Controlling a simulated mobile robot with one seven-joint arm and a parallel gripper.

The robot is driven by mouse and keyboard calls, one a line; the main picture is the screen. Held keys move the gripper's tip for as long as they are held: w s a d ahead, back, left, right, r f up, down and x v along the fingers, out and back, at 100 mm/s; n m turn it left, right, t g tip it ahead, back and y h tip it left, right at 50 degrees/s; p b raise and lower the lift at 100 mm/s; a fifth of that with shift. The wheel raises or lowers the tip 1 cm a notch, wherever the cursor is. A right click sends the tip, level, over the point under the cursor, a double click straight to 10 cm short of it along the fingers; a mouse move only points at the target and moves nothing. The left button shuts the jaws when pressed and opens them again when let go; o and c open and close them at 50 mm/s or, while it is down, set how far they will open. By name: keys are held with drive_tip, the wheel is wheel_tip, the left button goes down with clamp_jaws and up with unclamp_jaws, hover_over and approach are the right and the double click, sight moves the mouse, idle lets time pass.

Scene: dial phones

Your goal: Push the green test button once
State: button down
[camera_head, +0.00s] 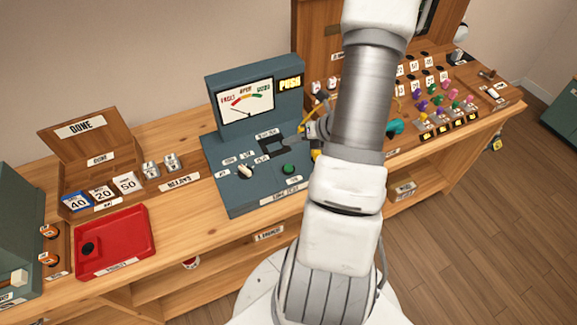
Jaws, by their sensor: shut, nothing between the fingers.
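The green test button (289,169) is a small round cap on the sloped front of a blue-grey tester (227,192), at the right of its lower panel. Nothing covers it in this view. The tester's upright part carries a white needle meter (246,103) and a yellow "PUSH" sign (290,83). A pale selector knob (245,171) sits left of the button. My gripper (314,131) shows only in part, beside the tester's right edge and beyond the button, apart from it. My arm hides the rest. It is shut and holds nothing visible.
A red tray (117,241) and an open wooden box (92,141) with number cards stand left on the wooden bench. A board with several coloured plugs (437,99) is at the right, partly behind my arm.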

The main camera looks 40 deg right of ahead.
sight(292, 169)
drive_tip(key=shift+f, duration=0.1)
wheel_tip(292, 169, down, 9)
drive_tip(key=b, duration=0.7)
drive_tip(key=shift+r, duration=0.2)
drive_tip(key=shift+f+b, duration=0.1)
drive_tip(key=shift+b, duration=0.2)
idle(1.3)
drive_tip(key=shift+f+b, duration=0.3)
drive_tip(key=shift+f+b, duration=0.5)
drive_tip(key=shift+f, duration=0.05)
idle(0.6)
drive_tip(key=shift+r, duration=0.1)
drive_tip(key=shift+r+p, duration=0.75)
drive_tip(key=shift+r, duration=0.1)
drive_tip(key=shift+r, duration=0.1)
